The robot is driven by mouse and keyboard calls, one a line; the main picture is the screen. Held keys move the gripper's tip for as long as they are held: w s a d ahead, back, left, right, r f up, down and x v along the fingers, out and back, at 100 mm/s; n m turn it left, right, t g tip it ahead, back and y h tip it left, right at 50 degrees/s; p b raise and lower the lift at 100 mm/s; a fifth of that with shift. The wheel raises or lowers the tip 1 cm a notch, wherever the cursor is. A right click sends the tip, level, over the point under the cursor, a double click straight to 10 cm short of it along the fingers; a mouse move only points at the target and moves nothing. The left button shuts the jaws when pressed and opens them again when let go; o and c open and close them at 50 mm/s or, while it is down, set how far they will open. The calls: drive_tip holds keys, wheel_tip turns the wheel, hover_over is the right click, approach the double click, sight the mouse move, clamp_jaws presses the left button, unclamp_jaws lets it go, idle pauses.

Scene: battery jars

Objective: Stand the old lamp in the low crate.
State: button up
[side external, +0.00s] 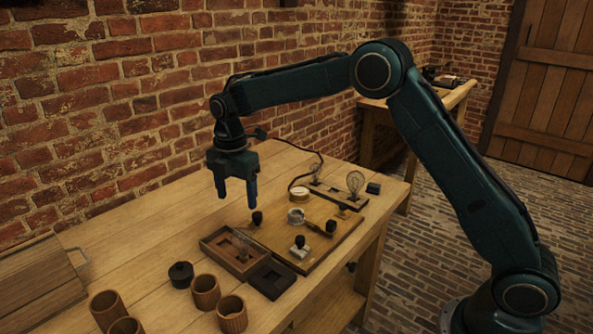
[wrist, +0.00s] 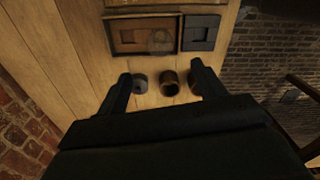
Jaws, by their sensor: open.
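A clear glass lamp (side external: 241,240) shows faintly in the low wooden crate (side external: 212,247), near the middle of the table. In the wrist view a round glass shape (wrist: 160,40) is in the right part of this crate (wrist: 112,27); I cannot tell how upright it stands. Another clear lamp (side external: 355,182) stands upright on a dark strip (side external: 338,196) at the far end of the table. My gripper (side external: 237,203) points down above the table, behind the crate, open and empty. Its two fingers also show in the wrist view (wrist: 161,73), apart from the crate.
A dark recessed tray (side external: 271,279) sits beside the crate. Several wooden cups (side external: 205,291) and a dark lidded pot (side external: 181,274) stand at the near end. A wooden board (side external: 325,240) carries several black-knobbed pieces and a pale round part (side external: 296,215). The wall side is mostly clear.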

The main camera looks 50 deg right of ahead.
idle(0.3)
drive_tip(key=s+d+r+m+t, duration=0.1)
drive_tip(key=s+d+r+m, duration=0.1)
drive_tip(key=s+r+m, duration=0.45)
drive_tip(key=s+d+r+m+t, duration=0.2)
drive_tip(key=s+d+r+m, duration=0.15)
drive_tip(key=s+r, duration=0.6)
drive_tip(key=s+d+f+m+t, duration=0.1)
drive_tip(key=s+m, duration=0.4)
drive_tip(key=s, duration=0.5)
drive_tip(key=s+f+m+t, duration=0.1)
drive_tip(key=s+m, duration=0.4)
drive_tip(key=s, duration=0.6)
drive_tip(key=shift+d+f+t, duration=0.3)
drive_tip(key=shift+d+f, duration=0.05)
drive_tip(key=shift+f, duration=0.55)
